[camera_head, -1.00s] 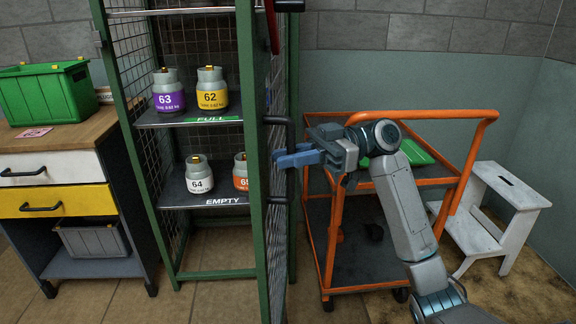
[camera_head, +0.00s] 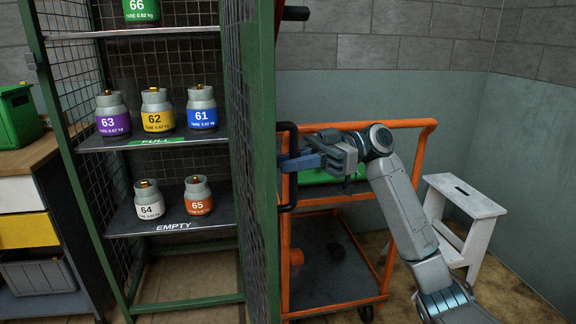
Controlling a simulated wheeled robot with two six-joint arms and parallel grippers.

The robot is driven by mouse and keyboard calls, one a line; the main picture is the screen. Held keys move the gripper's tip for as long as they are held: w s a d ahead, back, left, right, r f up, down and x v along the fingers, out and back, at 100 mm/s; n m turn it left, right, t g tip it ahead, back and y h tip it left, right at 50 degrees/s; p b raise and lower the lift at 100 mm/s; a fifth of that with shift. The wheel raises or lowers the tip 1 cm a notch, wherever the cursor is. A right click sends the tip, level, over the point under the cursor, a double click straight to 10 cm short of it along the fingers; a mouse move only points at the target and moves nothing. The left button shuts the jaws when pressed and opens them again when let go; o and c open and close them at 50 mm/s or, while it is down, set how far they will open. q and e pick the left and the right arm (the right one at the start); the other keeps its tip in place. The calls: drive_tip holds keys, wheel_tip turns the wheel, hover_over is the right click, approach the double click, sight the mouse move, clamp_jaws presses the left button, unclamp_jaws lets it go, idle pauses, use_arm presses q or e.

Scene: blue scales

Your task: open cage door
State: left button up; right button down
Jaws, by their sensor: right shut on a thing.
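The green-framed mesh cage door (camera_head: 262,190) stands open and is seen nearly edge-on. Its black bar handle (camera_head: 289,203) is on the side facing right. My right gripper (camera_head: 291,163) is shut on the handle, with its blue-grey fingers at the bar; their exact contact is partly hidden. The cage (camera_head: 73,172) behind the door shows shelves with canisters, labelled FULL and EMPTY. My left gripper is not in view.
An orange cart (camera_head: 404,124) with a green crate (camera_head: 322,176) stands right behind my right arm. A white step stool (camera_head: 465,198) is farther right. A wooden-topped cabinet (camera_head: 22,158) with a green bin (camera_head: 18,118) is at the left.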

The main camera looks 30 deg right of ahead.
idle(0.3)
drive_tip(key=c, duration=1.5)
unclamp_jaws()
drive_tip(key=shift+d, duration=0.1)
